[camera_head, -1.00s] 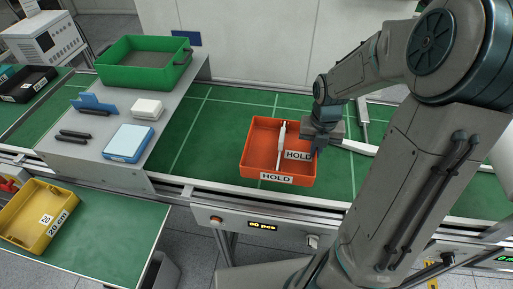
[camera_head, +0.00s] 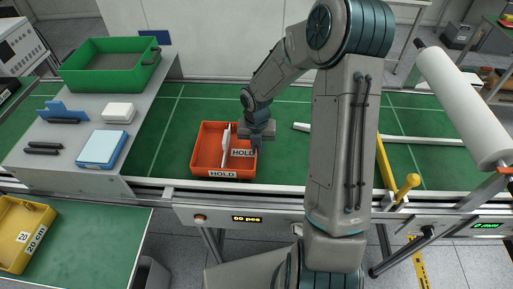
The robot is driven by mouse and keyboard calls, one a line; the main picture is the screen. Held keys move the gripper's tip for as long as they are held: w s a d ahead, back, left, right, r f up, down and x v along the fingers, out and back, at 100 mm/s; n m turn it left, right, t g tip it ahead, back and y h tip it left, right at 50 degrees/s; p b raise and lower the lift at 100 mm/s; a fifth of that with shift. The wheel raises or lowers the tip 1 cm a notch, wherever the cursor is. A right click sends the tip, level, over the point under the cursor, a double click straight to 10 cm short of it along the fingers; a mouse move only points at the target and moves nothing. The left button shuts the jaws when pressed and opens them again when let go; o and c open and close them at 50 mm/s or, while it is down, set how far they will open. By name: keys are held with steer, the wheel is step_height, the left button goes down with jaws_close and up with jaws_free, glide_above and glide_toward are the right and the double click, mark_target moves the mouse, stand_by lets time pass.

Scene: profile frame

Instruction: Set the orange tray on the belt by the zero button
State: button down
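The orange tray (camera_head: 196,154) has HOLD labels and a slim white item inside. It is over the green belt (camera_head: 165,120), near its front edge; I cannot tell whether its base touches the belt. My gripper (camera_head: 256,150) is at the tray's right wall, pointing down, and appears shut on that wall; the fingers are small and partly hidden. A small red-orange button (camera_head: 200,218) is on the front panel below the tray, left of a display reading 60 pcs (camera_head: 246,219). I cannot read which control is the zero button.
A grey platform (camera_head: 70,176) to the left carries a green bin (camera_head: 110,82) and small items. A yellow tray (camera_head: 12,258) is at the lower left.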

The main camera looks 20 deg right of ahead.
steer(key=shift+f, duration=0.65)
steer(key=shift+f, duration=0.2)
steer(key=c, duration=1.6)
jaws_free()
steer(key=shift+c, duration=0.2)
steer(key=shift+r, duration=0.15)
